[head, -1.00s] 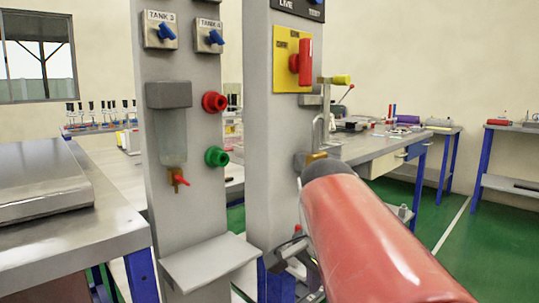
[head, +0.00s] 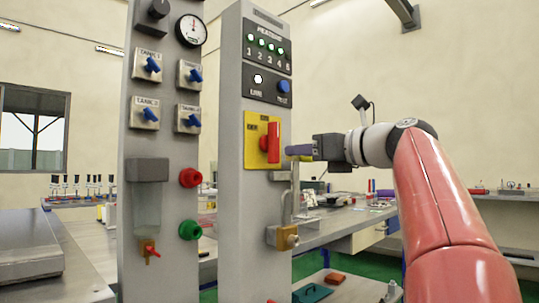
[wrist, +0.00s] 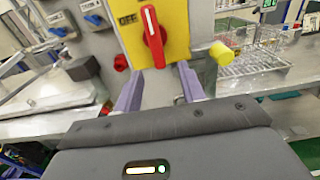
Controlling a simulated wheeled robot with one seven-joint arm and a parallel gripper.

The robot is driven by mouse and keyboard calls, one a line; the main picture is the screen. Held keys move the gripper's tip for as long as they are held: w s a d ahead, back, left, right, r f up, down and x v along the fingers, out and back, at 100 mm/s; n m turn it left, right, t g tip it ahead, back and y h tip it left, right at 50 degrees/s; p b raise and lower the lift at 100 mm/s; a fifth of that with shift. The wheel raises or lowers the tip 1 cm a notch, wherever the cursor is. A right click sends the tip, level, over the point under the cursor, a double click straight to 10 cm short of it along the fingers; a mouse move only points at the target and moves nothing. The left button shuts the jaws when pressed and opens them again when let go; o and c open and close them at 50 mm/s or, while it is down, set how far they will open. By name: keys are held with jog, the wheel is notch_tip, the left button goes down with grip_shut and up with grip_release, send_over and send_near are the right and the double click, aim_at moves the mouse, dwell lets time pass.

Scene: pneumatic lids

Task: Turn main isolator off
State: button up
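The main isolator is a yellow plate (head: 250,128) with a red handle (head: 270,143) on the right-hand grey panel. The handle stands roughly upright. In the wrist view the red handle (wrist: 155,45) is near the top middle, slightly tilted, with a white stripe. The yellow plate (wrist: 178,22) carries the word OFF left of the handle. My gripper (head: 292,152) is just right of the handle in the head view. In the wrist view my gripper (wrist: 160,72) has its two purple fingers apart, below the handle, with nothing between them. I see no contact with the handle.
A yellow-ended part (wrist: 220,53) sticks out right of the fingers. A brass fitting (head: 285,237) is lower on the panel. The left-hand panel has blue tank valves (head: 150,64), a red knob (head: 190,178) and a green knob (head: 190,230). Benches stand behind and to the left.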

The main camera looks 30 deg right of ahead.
aim_at(278, 151)
jog(key=p+x, duration=0.3)
jog(key=x, duration=0.4)
jog(key=shift+w+a+r, duration=0.1)
jog(key=shift+w+a, duration=0.2)
jog(key=shift+w, duration=0.05)
jog(key=shift+c, duration=0.3)
jog(key=c, duration=0.7)
